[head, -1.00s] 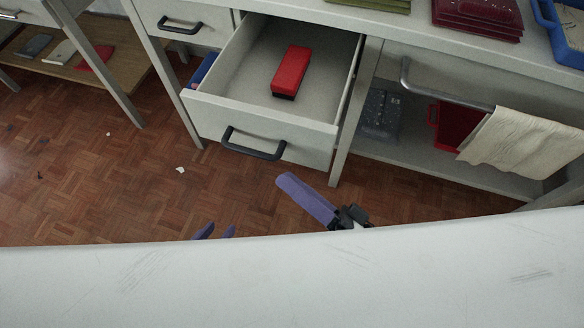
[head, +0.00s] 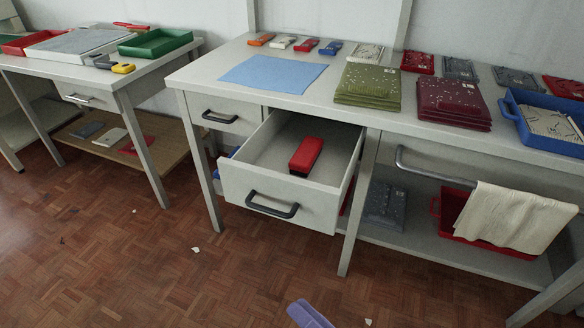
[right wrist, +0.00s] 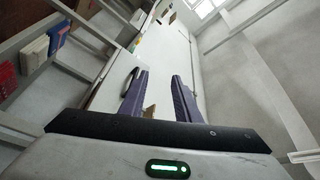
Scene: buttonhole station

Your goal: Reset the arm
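My right gripper (head: 310,316) shows in the head view only as a purple finger at the bottom edge, over the floor in front of the desk. In the right wrist view its two purple fingers (right wrist: 160,98) stand apart, with nothing visibly held between them. My left gripper is not in the head view. The open drawer (head: 280,196) of the desk holds a red box-like item with a dark end (head: 306,154). The right gripper is below and in front of this drawer in the picture, apart from it.
The desk top carries a blue mat (head: 272,74), green cloths (head: 368,86), maroon cloths (head: 453,103) and a blue tray (head: 540,143). A beige towel (head: 510,215) hangs from a rail at the right. A side table (head: 60,62) stands left. The parquet floor (head: 150,270) is mostly clear.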

